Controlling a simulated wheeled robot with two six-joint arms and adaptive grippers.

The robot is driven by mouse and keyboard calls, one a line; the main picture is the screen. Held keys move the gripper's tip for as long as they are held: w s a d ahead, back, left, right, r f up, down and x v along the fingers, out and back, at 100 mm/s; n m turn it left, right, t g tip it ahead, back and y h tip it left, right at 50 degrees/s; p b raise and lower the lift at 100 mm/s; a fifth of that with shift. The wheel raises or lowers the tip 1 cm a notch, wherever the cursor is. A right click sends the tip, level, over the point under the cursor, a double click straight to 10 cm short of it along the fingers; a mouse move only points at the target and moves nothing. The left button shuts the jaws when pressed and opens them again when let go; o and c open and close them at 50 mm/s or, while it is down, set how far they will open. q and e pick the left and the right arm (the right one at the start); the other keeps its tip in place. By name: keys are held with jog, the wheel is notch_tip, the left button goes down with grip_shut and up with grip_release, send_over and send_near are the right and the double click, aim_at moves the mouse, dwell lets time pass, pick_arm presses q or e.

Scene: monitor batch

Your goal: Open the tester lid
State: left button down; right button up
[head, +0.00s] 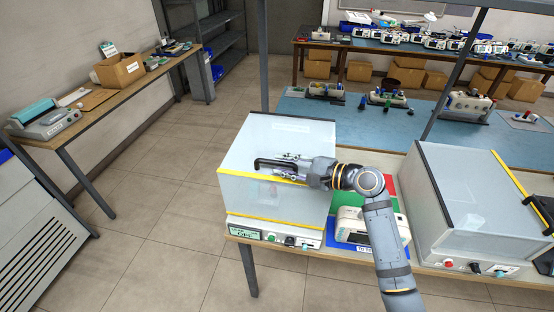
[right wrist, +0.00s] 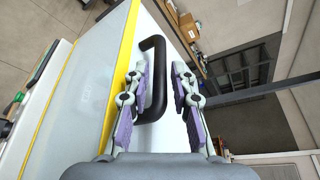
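The tester (head: 275,236) stands at the left end of the near table. Its pale, see-through box lid (head: 258,195) is down, with yellow edging along the front. A black bar handle (head: 262,163) sits on the lid. My right gripper (head: 287,168) reaches it from the right. In the right wrist view the handle (right wrist: 157,60) lies between the two fingers (right wrist: 161,80), close to the left finger, with a gap on the right finger's side. The fingers look apart, and no clear grip shows. My left gripper is in neither view.
A small white device (head: 358,230) sits on a coloured mat right of the tester, partly behind my right arm. A second lidded tester (head: 470,205) stands further right. A grey post (head: 263,60) rises behind the first tester.

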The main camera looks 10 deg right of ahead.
jog(key=shift+x, duration=1.3)
jog(key=shift+d, duration=0.1)
grip_shut()
